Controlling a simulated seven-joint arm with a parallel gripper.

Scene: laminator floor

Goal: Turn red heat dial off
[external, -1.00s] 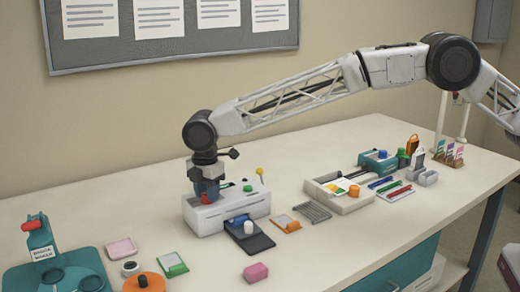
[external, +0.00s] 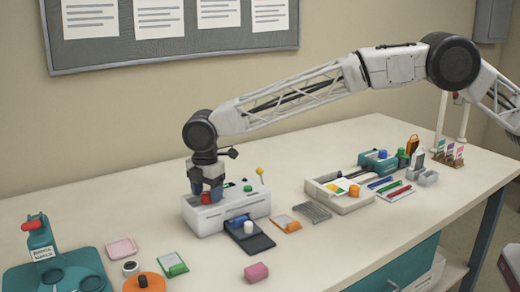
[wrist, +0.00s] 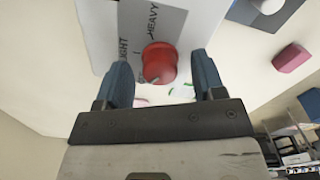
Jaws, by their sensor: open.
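The red heat dial (external: 207,198) sits on top of the white laminator (external: 228,212), toward its left end. In the wrist view the round red dial (wrist: 160,60) shows near a printed scale with the word HEAVY and a partly hidden word ending in "GHT". A small grey pointer shows at the dial's lower left edge. My gripper (external: 207,188) is directly over the dial, pointing down. In the wrist view my gripper (wrist: 162,82) is open, with one blue-grey finger on each side of the dial and a visible gap on both sides.
A green button (external: 248,189) and a yellow-tipped lever (external: 260,172) are on the laminator right of my gripper. A pink block (external: 256,272) and a green-edged card (external: 172,264) lie on the table.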

